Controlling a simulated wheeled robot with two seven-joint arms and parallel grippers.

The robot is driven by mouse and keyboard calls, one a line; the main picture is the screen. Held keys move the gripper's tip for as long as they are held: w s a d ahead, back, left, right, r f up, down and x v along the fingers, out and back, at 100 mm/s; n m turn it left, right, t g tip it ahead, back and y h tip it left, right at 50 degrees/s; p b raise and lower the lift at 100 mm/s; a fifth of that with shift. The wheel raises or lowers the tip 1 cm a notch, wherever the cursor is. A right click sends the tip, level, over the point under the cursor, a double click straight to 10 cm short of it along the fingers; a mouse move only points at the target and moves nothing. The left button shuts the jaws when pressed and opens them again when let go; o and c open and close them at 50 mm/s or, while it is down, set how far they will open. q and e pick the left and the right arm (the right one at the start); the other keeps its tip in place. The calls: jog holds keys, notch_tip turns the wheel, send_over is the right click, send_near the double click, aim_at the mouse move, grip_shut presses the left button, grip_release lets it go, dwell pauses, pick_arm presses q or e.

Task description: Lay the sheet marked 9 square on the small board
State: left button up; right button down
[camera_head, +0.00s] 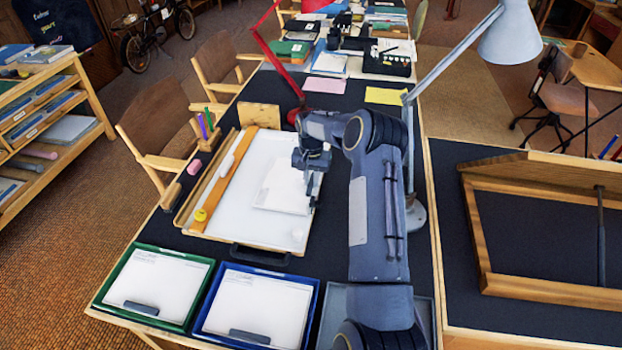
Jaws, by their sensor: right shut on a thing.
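A white drawing board (262,226) lies on the dark table top, with a wooden straightedge (226,172) along its left side. A white sheet (282,192) is over the right part of the board; no number on it can be read. It looks slightly turned against the board's edges. My right gripper (311,188) is at the sheet's right side, shut on the sheet, with the fingers pointing down. I cannot tell whether the sheet touches the board all over. My left gripper is not in view.
A green tray (203,264) and a blue tray (314,292) with white sheets stand in front of the board. A red lamp (278,72) and a grey lamp (418,212) stand behind and right. A wooden frame (480,232) is on the right table. Markers (203,125) stand at left.

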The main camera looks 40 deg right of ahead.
jog(key=shift+f+b, duration=0.3)
jog(key=shift+f, duration=0.05)
dwell(0.4)
jog(key=c, duration=1.3)
grip_release()
jog(key=shift+r, duration=0.15)
notch_tip(320, 180, up, 8)
jog(key=shift+f+b, duration=0.2)
jog(key=shift+b, duration=0.3)
